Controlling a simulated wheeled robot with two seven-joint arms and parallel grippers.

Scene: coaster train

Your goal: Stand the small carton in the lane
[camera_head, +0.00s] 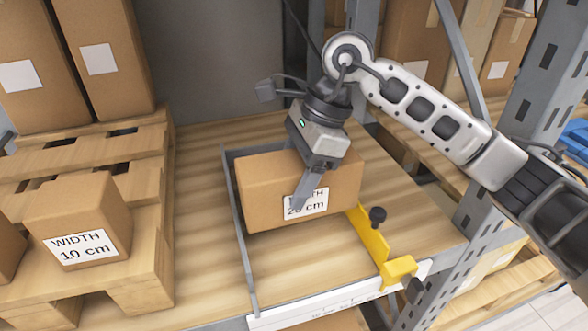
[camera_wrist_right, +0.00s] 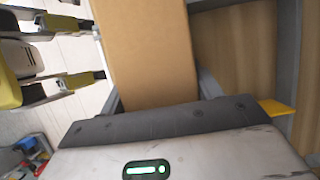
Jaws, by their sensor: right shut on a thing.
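A carton labelled "WIDTH 20 cm" (camera_head: 258,200) is in the lane (camera_head: 300,265), between a thin grey rail (camera_head: 240,240) and a yellow guide (camera_head: 374,244). My right gripper (camera_head: 303,190) comes down over it from above and is shut on it. One finger crosses its label. The wrist view shows the same carton (camera_wrist_right: 147,50) between the fingers. I cannot tell whether its base touches the shelf. A smaller carton labelled "WIDTH 10 cm" (camera_head: 84,215) stands on the wooden pallet (camera_head: 145,255) at left, clear of the gripper. My left gripper is not in view.
Tall cartons (camera_head: 103,55) stand on the pallet's back. A black knob (camera_head: 378,215) sticks up from the yellow guide. A grey rack post (camera_head: 540,75) stands at right, beyond my right arm. Bare shelf lies in front of the held carton.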

